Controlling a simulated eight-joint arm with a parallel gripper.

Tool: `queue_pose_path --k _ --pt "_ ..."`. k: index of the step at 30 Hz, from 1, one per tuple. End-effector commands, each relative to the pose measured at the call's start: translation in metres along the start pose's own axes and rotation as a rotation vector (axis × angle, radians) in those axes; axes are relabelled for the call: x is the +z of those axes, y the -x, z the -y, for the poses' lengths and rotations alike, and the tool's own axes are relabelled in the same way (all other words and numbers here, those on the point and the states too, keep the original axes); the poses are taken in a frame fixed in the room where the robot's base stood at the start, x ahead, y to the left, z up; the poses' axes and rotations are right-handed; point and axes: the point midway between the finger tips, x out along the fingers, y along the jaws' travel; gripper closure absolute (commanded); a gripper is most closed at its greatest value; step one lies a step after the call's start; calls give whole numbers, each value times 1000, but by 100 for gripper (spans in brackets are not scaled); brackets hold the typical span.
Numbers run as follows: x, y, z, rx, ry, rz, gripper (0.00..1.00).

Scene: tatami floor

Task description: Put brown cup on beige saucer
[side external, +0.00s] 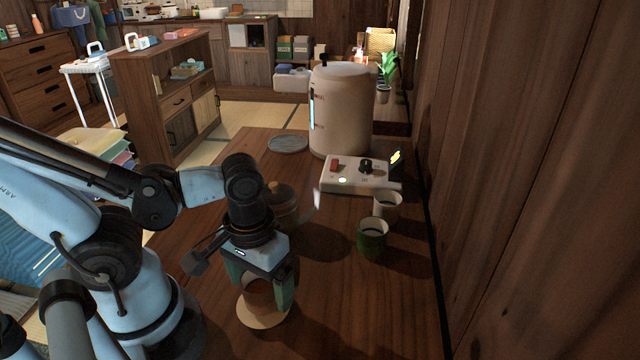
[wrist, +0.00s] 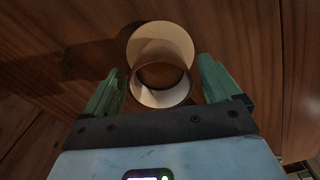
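The brown cup (side external: 259,292) stands over the beige saucer (side external: 263,319) near the front of the wooden table, partly hidden by my gripper in the side view. In the wrist view the cup (wrist: 160,97) shows its open rim upward and overlaps the saucer (wrist: 160,38), which shows beyond it. The cup looks upright and seems to rest on the saucer, though its base is hidden. My gripper (side external: 264,292) points down with one green finger on each side of the cup. In the wrist view my gripper (wrist: 160,88) is open, with small gaps between fingers and cup.
A green cup (side external: 371,240) and a white cup (side external: 389,206) stand to the right. Behind them are a control box (side external: 345,177) and a large beige canister (side external: 341,110). A brown lidded pot (side external: 285,205) stands behind my gripper. A wooden wall borders the right.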

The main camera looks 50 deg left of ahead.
Motion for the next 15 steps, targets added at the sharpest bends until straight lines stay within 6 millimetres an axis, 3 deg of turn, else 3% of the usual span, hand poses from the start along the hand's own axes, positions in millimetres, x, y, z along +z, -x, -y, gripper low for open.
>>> queue_pose_path --k 10,15 --pt "0 3 0 0 0 0 9" --pt "0 14 0 0 0 0 9"
